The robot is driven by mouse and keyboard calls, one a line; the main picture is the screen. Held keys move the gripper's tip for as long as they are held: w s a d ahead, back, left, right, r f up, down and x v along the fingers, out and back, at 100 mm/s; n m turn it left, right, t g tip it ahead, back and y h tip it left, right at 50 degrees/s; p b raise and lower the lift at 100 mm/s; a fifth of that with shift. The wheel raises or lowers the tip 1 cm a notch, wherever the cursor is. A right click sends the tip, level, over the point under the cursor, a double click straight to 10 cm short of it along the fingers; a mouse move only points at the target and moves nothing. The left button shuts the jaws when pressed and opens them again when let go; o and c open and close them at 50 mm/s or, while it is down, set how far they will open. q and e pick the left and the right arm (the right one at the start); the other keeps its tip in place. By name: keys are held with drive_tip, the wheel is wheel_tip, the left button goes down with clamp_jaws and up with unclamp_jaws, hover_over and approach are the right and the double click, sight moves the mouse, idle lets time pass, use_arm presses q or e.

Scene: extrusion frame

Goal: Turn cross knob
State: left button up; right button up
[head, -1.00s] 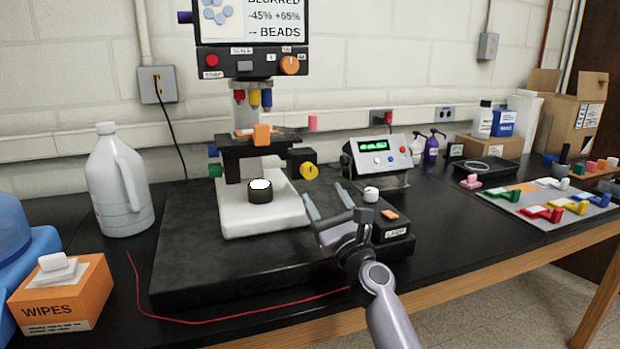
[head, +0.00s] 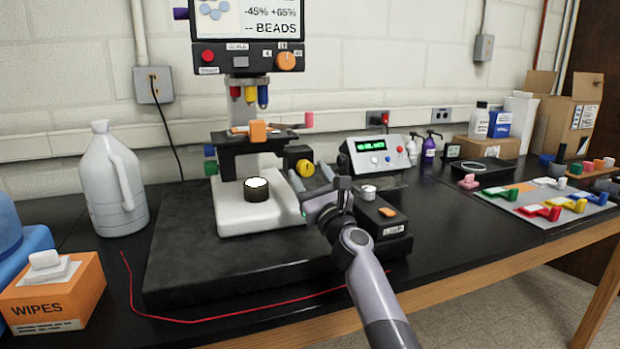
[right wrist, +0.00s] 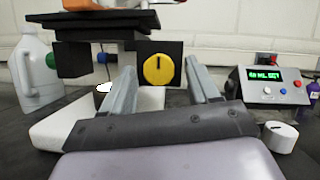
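A round yellow knob (head: 305,168) with a dark pointer line sits on a black block at the right side of the microscope stage (head: 250,145). The right wrist view shows the knob (right wrist: 158,69) face-on, its line near vertical. I cannot read any label naming it the cross knob. My right gripper (head: 311,178) is open and empty, in front of the knob. In the right wrist view its two fingers (right wrist: 163,88) stand either side of the knob's picture, apart from it. My left gripper is not in view.
A white lamp dial (head: 368,192) on a black box stands close to the right gripper. A green-display controller (head: 378,153) is behind it. Green and blue knobs (head: 210,167) sit at the stage's left.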

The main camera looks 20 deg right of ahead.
drive_tip(key=c, duration=0.9)
drive_tip(key=shift+n+y, duration=0.4)
drive_tip(key=shift+n, duration=0.2)
drive_tip(key=n+y, duration=0.1)
drive_tip(key=n, duration=0.1)
drive_tip(key=n+g+p, duration=0.1)
drive_tip(key=n, duration=0.1)
drive_tip(key=n+y, duration=0.1)
drive_tip(key=n, duration=0.1)
drive_tip(key=shift+d+r+n+g+y, duration=0.1)
drive_tip(key=shift+d+n+g+y, duration=0.15)
drive_tip(key=shift+n+g+y, duration=0.05)
drive_tip(key=n+g+y+p, duration=0.1)
drive_tip(key=n, duration=0.2)
drive_tip(key=n+g+y+p, duration=0.1)
drive_tip(key=n, duration=0.2)
drive_tip(key=shift+d+r, duration=0.15)
drive_tip(key=shift+n+g, duration=0.3)
drive_tip(key=shift+n, duration=0.1)
drive_tip(key=o, duration=1)
